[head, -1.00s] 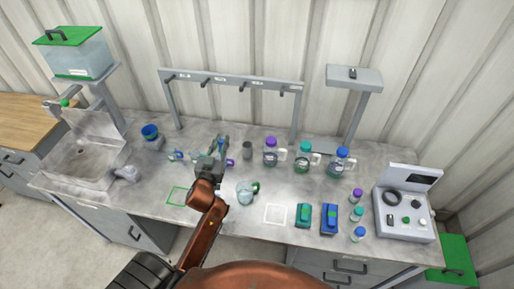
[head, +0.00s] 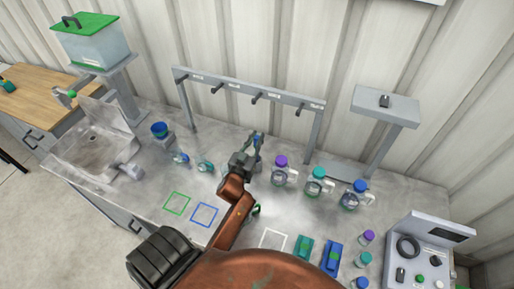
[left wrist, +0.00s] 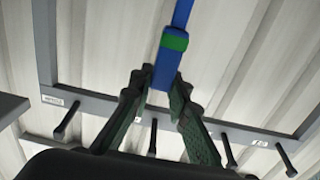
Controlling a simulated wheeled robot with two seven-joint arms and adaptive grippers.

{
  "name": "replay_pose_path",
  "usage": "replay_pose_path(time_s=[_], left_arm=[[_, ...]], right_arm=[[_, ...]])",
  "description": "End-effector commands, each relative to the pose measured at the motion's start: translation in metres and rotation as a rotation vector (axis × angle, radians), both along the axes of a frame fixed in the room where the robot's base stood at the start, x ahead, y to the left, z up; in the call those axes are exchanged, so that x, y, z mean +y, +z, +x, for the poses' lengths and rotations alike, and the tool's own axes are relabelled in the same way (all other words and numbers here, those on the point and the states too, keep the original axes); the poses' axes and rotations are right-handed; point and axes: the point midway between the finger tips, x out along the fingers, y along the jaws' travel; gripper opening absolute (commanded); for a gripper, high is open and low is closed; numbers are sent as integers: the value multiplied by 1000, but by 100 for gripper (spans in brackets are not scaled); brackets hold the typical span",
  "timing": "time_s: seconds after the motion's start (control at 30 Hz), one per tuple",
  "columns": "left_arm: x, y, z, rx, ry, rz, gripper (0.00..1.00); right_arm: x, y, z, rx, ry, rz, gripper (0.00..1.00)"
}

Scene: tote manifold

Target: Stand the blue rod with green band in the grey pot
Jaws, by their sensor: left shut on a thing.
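In the left wrist view, my left gripper (left wrist: 160,88) is shut on the blue rod (left wrist: 166,68). A green band (left wrist: 174,40) circles the rod beyond the fingertips, and the rod runs on past the top edge of the picture. In the head view, my left gripper (head: 256,142) is above the back of the worktop, left of the purple-capped jug. The rod is too small there to make out clearly. The grey pot cannot be made out now; my gripper and arm cover the area left of that jug. My right gripper is not in view.
A grey peg rack (head: 250,88) stands behind my gripper. Jugs with purple (head: 281,172), teal (head: 317,182) and blue (head: 355,196) caps stand to the right. Green (head: 176,203) and blue (head: 204,214) square outlines on the worktop at left are empty.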

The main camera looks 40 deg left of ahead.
Motion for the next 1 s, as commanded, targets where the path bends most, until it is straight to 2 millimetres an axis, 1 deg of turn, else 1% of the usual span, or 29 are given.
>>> replay_pose_path(time_s=[0.07,0.17,0.2,0.3,0.37,0.57,0.77,0.8,0.87,1.0], left_arm=[[0,-7,0,0,1,1,0],[1,-21,-1,2,2,-2,0],[2,-28,-1,3,4,-2,0],[1,-38,-2,1,4,0,0],[1,-41,-2,-1,3,1,0],[2,-41,-2,-1,3,1,0],[2,-45,-2,-1,4,1,0],[3,-44,-2,0,4,2,19],[3,-44,-2,0,4,2,23],[2,-44,-3,0,4,2,33]], right_arm=[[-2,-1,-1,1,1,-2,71],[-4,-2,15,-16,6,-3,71],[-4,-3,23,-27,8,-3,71],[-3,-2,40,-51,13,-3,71],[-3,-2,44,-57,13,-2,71],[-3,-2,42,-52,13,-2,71],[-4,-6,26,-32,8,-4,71],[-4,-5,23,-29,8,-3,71],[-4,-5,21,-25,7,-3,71],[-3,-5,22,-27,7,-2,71]])
